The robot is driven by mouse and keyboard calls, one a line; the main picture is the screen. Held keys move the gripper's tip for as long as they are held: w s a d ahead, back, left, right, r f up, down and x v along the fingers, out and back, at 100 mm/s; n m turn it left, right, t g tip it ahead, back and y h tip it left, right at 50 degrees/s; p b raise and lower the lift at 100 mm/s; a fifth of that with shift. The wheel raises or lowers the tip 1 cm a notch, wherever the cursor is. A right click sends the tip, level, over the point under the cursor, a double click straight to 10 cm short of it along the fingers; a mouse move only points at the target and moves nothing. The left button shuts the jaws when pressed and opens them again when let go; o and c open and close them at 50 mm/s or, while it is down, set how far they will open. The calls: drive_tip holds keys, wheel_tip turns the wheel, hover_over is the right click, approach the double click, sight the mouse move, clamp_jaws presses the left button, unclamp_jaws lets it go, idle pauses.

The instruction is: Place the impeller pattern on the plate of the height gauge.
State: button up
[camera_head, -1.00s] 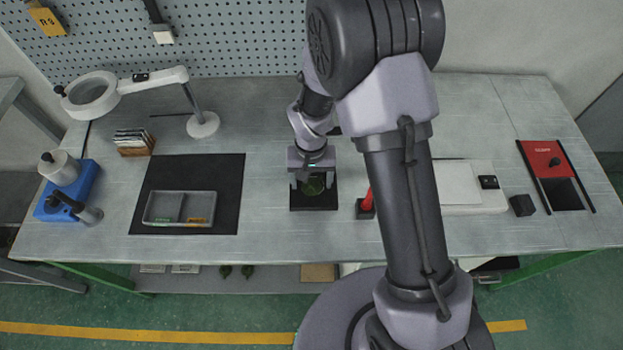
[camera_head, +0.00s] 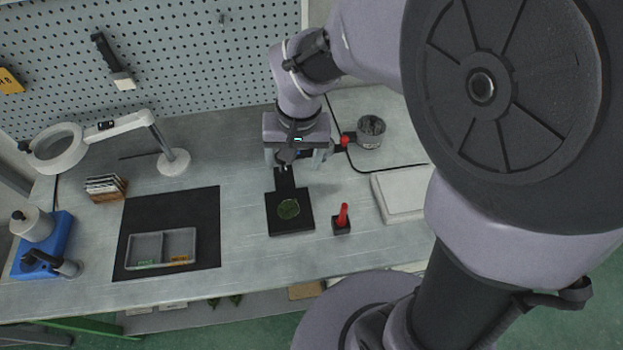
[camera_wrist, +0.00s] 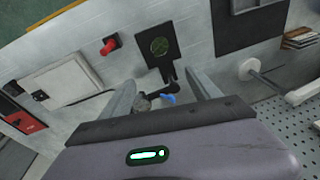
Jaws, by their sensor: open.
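The green impeller pattern (camera_head: 289,209) lies on the black square plate of the height gauge (camera_head: 276,226) on the bench. In the wrist view the pattern (camera_wrist: 159,46) also rests on the plate, with nothing touching it. My gripper (camera_head: 300,163) is open and empty, raised behind the plate and apart from the pattern. In the wrist view its two fingers (camera_wrist: 160,97) stand wide apart. Part of the gauge behind the plate is hidden by my gripper in the head view.
A red-handled tool (camera_head: 342,218) stands right of the plate. A grey two-compartment tray (camera_head: 163,248) sits on a black mat (camera_head: 200,212) at left. A magnifier lamp (camera_head: 173,163) stands behind. A metal pot (camera_head: 371,131) and a white box (camera_head: 398,196) are at right.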

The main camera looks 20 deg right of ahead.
drive_tip(key=s+d+r+m+t+y, duration=0.1)
drive_tip(key=s+d+r+m+t, duration=0.1)
drive_tip(key=s+r, duration=0.9)
drive_tip(key=s+d+t, duration=0.1)
drive_tip(key=s+t, duration=0.1)
drive_tip(key=s, duration=0.1)
drive_tip(key=shift+s+r, duration=0.4)
wheel_tip(320, 180, down, 7)
drive_tip(key=b, duration=0.6)
drive_tip(key=shift+r+b, duration=0.15)
drive_tip(key=shift+b, duration=0.2)
